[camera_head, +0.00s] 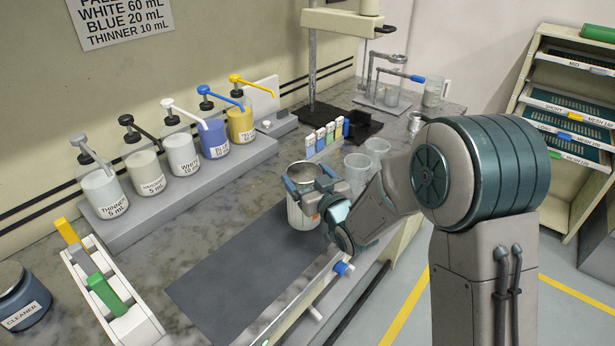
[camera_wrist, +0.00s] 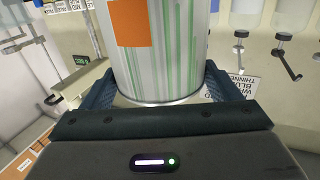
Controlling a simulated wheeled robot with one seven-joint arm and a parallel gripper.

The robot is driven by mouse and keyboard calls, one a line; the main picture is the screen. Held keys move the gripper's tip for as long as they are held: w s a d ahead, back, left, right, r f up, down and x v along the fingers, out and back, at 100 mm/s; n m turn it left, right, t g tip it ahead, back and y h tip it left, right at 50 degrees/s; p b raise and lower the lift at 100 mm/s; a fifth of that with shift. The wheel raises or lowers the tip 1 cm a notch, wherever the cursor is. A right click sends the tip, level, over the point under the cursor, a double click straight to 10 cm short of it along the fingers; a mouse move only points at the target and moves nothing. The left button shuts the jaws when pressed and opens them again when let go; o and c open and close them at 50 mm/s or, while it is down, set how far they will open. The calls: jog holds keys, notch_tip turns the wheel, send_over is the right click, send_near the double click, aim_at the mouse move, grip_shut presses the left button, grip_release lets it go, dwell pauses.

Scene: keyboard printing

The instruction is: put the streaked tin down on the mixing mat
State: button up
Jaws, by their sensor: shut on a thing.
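The streaked tin (camera_head: 301,214) is a pale open-topped can. In the wrist view the tin (camera_wrist: 165,60) shows green vertical streaks and an orange patch. My gripper (camera_head: 314,186) is shut on the tin, with one finger on each side, and the tin looks upright. The mixing mat (camera_head: 225,275) is a flat dark grey rectangle on the counter. The tin appears over the mat's far right end; I cannot tell whether its base touches the mat. My gripper (camera_wrist: 155,88) and the tin hide part of that end.
Several pump bottles (camera_head: 182,152) stand on a grey rack behind the mat. Clear cups (camera_head: 356,168) and small coloured vials (camera_head: 325,137) stand beyond the tin. A white holder (camera_head: 130,325) and cleaner jar (camera_head: 22,295) are at left. The mat's near part is bare.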

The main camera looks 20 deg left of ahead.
jog(key=shift+f, duration=0.1)
jog(key=o, duration=1.7)
jog(key=shift+o, duration=0.2)
